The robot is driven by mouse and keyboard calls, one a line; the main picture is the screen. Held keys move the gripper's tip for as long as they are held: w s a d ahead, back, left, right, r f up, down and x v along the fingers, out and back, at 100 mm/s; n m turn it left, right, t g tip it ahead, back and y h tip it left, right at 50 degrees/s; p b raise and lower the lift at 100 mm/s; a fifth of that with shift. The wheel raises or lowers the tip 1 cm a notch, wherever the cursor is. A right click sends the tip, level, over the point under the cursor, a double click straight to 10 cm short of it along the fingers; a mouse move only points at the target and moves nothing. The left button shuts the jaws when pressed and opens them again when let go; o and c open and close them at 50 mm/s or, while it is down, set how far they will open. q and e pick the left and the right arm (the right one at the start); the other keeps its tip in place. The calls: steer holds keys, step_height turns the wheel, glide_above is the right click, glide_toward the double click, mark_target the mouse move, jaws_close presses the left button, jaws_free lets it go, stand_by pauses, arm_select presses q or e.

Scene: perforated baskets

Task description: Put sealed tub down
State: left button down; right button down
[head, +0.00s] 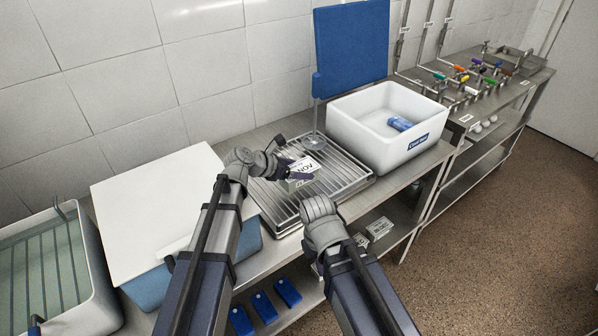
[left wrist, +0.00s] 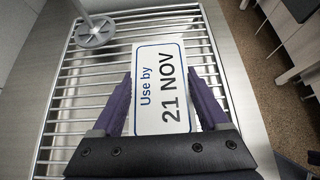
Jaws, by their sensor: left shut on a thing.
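The sealed tub (head: 300,184) is a small pale box with a white lid label reading "Use by 21 NOV"; the label (left wrist: 161,88) fills the middle of the left wrist view. My left gripper (head: 291,178) is shut on the tub, with one dark finger on each side; its fingers (left wrist: 163,105) flank the label in the left wrist view. The tub is over the slatted metal draining rack (head: 340,186). I cannot tell whether its underside touches the slats. My right arm is at the lower middle of the head view; its jaws are hidden.
A white basin (head: 365,140) holding a blue item (head: 399,123) stands right of the rack. A white-lidded blue bin (head: 150,195) stands left. A metal post with a round foot (left wrist: 95,32) stands at the rack's back. Several slats around the tub are bare.

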arm_select(q)
steer(key=shift+f, duration=0.15)
jaws_free()
steer(key=shift+r, duration=0.35)
steer(key=p+v, duration=0.7)
steer(key=v, duration=0.4)
steer(key=shift+s+a, duration=0.25)
steer(key=shift+a, duration=0.1)
